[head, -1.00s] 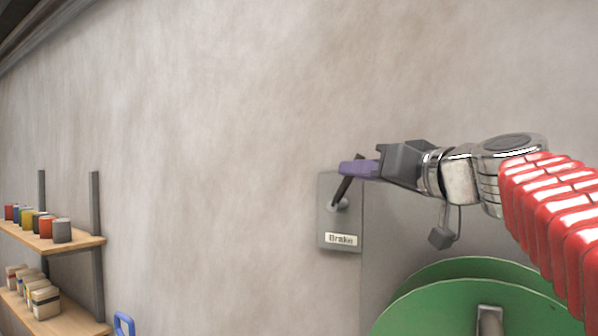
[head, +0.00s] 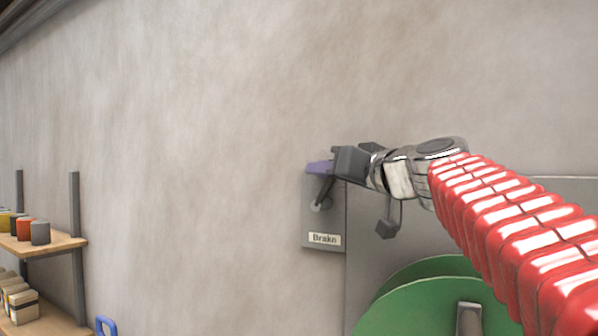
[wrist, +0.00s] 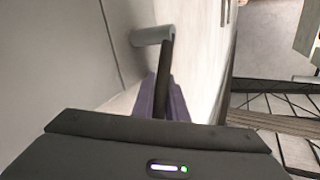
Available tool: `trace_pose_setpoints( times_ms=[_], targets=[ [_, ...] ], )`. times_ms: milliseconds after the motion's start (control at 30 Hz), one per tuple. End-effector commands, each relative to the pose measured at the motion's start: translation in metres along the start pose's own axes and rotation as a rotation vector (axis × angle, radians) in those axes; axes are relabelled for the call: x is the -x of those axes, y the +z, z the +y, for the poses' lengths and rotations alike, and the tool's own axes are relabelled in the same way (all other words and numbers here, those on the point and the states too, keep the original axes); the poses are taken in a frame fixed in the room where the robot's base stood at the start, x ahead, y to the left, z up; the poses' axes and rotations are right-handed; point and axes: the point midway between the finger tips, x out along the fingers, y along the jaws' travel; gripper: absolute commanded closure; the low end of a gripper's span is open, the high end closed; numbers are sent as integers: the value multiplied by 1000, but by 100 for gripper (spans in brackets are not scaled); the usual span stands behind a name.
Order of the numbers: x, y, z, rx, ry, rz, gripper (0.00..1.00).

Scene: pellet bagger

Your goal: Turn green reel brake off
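The brake lever (head: 324,190) is a dark bar on a grey panel (head: 312,225) labelled "Brake". It leans up and to the right from its round pivot in the head view. In the wrist view the lever (wrist: 164,75) runs from its grey pivot end down between the purple fingers of my gripper (wrist: 162,100). No clear gap shows between lever and fingers, so my gripper looks shut on it. In the head view my gripper (head: 319,167) reaches in from the right at the lever's upper part. The lever's free end is partly hidden by the gripper.
A green reel (head: 425,308) stands below my arm, before a grey panel on the wall. Shelves (head: 50,243) with cans and boxes are at the left. A blue handle-like thing (head: 106,326) is at the bottom. The wall between is bare.

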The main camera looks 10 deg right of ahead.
Motion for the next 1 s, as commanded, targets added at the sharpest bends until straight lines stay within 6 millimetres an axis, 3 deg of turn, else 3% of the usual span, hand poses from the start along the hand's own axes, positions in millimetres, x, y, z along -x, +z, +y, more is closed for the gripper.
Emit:
trace_pose_setpoints(
  times_ms=[100,533,1000],
  targets=[
    [0,0,1,0,2,0,100],
    [-2,2,-4,0,1,0,100],
    [2,-4,12,24,38,-31,100]
  ],
)
